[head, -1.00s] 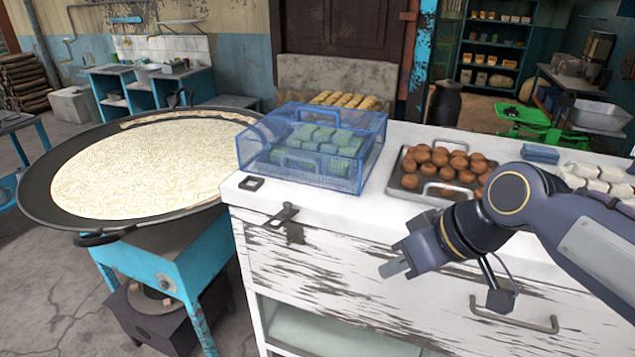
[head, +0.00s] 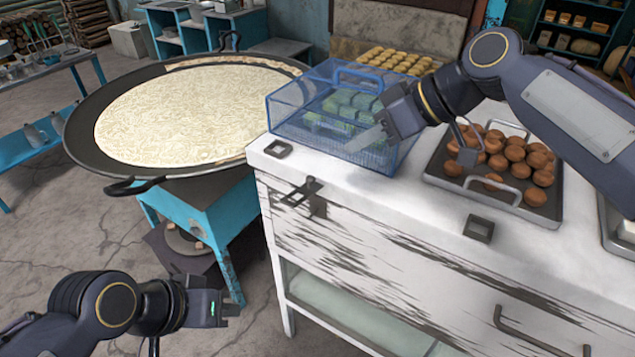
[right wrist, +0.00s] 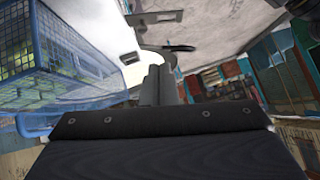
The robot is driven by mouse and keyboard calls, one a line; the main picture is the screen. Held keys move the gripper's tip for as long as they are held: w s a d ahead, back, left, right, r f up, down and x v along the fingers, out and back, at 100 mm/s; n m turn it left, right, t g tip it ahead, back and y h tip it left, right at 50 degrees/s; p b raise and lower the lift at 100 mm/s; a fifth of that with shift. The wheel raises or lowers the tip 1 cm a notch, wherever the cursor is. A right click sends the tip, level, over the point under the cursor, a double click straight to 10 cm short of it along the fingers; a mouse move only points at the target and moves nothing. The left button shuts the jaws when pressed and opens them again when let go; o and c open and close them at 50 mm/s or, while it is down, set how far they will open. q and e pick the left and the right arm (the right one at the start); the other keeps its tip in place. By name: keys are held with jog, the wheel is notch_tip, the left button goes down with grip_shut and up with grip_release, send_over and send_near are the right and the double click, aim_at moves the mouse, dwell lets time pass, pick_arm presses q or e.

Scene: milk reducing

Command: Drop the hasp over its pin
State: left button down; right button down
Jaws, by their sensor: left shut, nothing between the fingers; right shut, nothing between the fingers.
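The dark metal hasp (head: 300,192) sits at the top front edge of the white cabinet (head: 350,228), sticking out to the left. A dark bracket (head: 318,206) is just below it on the drawer front; I cannot make out the pin. In the right wrist view a slotted plate (right wrist: 152,18), likely the hasp, lies beyond the fingertips. My right gripper (head: 364,140) is shut and empty, in front of the blue mesh box, above and right of the hasp in the picture. My left gripper (head: 226,308) is shut and empty, low at left, apart from the cabinet.
The blue mesh box (head: 290,118) stands on the cabinet top, close to my right gripper. A tray (head: 515,212) of brown balls is right of it. Dark square pieces (head: 278,149) (head: 479,228) lie near the front edge. A wide pan (head: 75,135) of milk stands at left.

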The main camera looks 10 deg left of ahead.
jog(key=p, duration=0.2)
send_over(305, 196)
jog(key=w+d, duration=0.1)
jog(key=d, duration=0.2)
notch_tip(305, 196, down, 6)
jog(key=f, duration=0.1)
jog(key=shift+s+a+f, duration=0.15)
jog(key=shift+f, duration=0.45)
jog(key=shift+s+a+f, duration=0.15)
jog(key=shift+a+f, duration=0.05)
jog(key=shift+f, duration=0.4)
jog(key=shift+s+a+f, duration=0.15)
jog(key=shift+f, duration=0.45)
